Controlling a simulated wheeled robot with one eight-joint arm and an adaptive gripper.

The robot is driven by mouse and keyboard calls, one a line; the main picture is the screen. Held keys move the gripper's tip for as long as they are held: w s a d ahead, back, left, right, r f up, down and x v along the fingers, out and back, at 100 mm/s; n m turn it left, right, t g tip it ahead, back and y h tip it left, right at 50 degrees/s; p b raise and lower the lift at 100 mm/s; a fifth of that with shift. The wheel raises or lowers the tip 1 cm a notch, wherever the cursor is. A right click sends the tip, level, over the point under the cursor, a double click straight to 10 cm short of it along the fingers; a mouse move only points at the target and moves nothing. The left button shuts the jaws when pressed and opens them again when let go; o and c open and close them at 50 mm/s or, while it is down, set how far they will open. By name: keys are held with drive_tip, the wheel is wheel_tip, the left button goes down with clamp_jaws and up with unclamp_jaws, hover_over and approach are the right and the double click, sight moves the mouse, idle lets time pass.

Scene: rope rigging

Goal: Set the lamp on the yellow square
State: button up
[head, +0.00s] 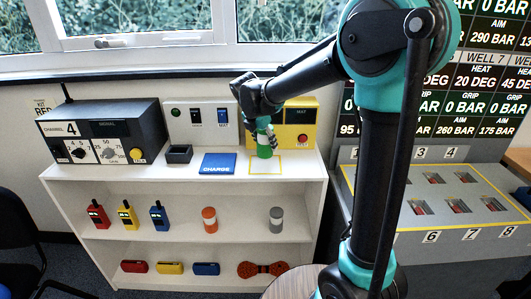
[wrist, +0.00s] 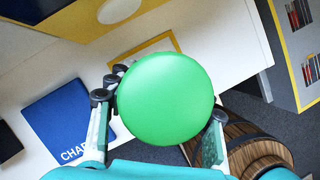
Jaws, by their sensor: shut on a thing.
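The lamp is a green cylinder (head: 264,148), and its round green top (wrist: 166,97) fills the middle of the wrist view. My gripper (head: 264,126) is shut on the lamp, with one finger on each side of it in the wrist view (wrist: 163,122). The yellow square (head: 265,174) is an outline on the white shelf top. The lamp appears upright over the back left part of the square. In the wrist view part of the yellow outline (wrist: 147,45) shows beyond the lamp, and the rest is hidden. I cannot tell whether the lamp's base touches the shelf.
A blue CHARGE pad (head: 218,164) lies left of the square. A yellow MAT box (head: 296,124) stands close behind it. A small black tray (head: 179,154) and a dark radio unit (head: 104,133) are farther left. Lower shelves hold handsets, canisters and rope. A wooden barrel (wrist: 258,160) stands below.

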sight(260, 136)
drive_tip(key=shift+f, duration=2.15)
drive_tip(key=o, duration=1.5)
drive_tip(key=shift+f, duration=0.1)
drive_tip(key=v, duration=1.2)
drive_tip(key=shift+s, duration=0.1)
